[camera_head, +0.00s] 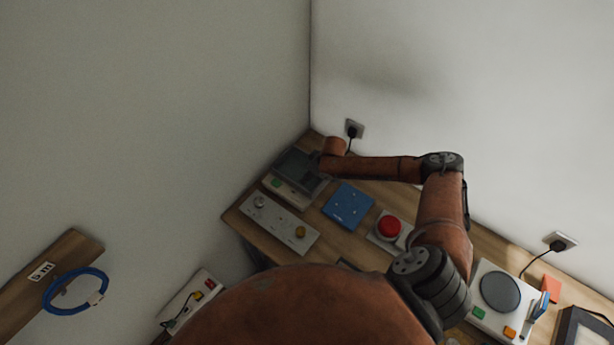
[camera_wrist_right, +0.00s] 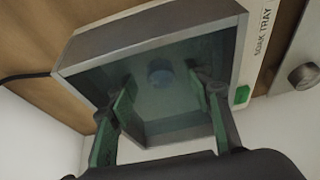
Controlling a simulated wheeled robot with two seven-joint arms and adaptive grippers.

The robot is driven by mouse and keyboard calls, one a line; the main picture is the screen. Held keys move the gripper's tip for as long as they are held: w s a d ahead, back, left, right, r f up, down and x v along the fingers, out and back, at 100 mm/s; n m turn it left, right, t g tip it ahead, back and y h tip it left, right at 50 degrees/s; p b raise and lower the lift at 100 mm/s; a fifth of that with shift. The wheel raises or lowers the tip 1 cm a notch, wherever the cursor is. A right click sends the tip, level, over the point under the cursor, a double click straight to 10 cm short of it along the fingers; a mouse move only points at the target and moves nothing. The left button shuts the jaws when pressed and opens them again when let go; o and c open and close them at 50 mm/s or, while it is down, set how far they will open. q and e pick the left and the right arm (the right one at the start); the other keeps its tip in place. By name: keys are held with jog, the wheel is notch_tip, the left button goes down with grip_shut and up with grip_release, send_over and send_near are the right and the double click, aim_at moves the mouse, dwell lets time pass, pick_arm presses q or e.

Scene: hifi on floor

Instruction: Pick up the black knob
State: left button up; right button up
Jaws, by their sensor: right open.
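A small dark round thing (camera_wrist_right: 160,70), which may be the black knob, shows dimly inside the grey box labelled SOAK TRAY (camera_wrist_right: 190,30) in the right wrist view. A bluish-green tint over the inside blurs it. My right gripper (camera_wrist_right: 161,84) is open, with its green-padded fingers on either side of the round thing in the picture. I see nothing between the fingers; the gap in depth is unclear. In the head view the tray (camera_head: 292,190) stands at the bench's far corner, with my right arm's end over it. My left gripper is out of view.
A white panel (camera_head: 277,223) with a silver and a yellow knob is near the tray. A blue plate (camera_head: 347,205) and a red button (camera_head: 389,227) are to the right. Walls close in behind and left. A wall plug (camera_head: 353,130) has a cable near my arm.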

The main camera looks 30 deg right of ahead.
jog(key=shift+w+a+f, duration=0.1)
jog(key=shift+w+f, duration=0.05)
jog(key=shift+f, duration=0.2)
jog(key=c, duration=1.1)
jog(key=shift+r, duration=0.1)
